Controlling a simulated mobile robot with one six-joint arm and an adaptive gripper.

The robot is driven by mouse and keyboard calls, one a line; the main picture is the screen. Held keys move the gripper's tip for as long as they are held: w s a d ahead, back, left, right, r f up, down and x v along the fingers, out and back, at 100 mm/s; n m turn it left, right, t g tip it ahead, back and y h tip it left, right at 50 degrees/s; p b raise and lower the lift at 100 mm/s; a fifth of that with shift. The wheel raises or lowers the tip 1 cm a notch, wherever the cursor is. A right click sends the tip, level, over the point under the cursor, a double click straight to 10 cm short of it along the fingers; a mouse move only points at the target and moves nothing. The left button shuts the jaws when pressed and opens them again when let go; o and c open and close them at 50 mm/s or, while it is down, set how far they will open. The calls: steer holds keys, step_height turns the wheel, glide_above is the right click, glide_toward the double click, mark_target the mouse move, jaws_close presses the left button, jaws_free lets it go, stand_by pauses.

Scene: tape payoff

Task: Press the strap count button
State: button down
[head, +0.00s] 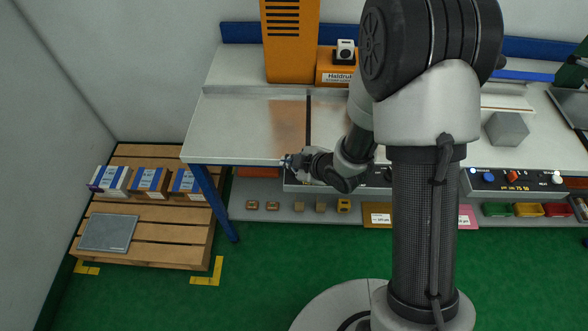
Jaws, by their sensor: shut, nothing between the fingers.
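My gripper (287,161) is shut and empty. It is at the front edge of the worktable (235,125), above the left end of a dark control strip (298,184) under the tabletop. My gripper and arm cover part of this strip, and no button marked as strap count can be made out on it. I cannot tell whether my fingertips touch anything. A second dark panel (530,180) at the right has a blue button (488,177), a red switch (512,176), a lit orange readout and a white knob (557,177). Its labels are too small to read.
An orange machine column (290,45) and an orange box (336,68) stand at the table's back. A pallet (165,245) with several boxes lies at left. A grey block (507,129) is on the right. Small items line the shelf (290,215) below. Green floor in front is clear.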

mark_target(292, 172)
stand_by(0.8)
steer(key=shift+f+b, duration=0.45)
steer(key=shift+b, duration=0.1)
steer(key=shift+f+b, duration=0.55)
steer(key=shift+b, duration=0.05)
stand_by(0.5)
steer(key=shift+r, duration=0.1)
steer(key=shift+r+p, duration=0.75)
steer(key=shift+r, duration=0.15)
steer(key=shift+r, duration=0.1)
step_height(292, 172, up, 5)
steer(key=p, duration=0.4)
stand_by(0.8)
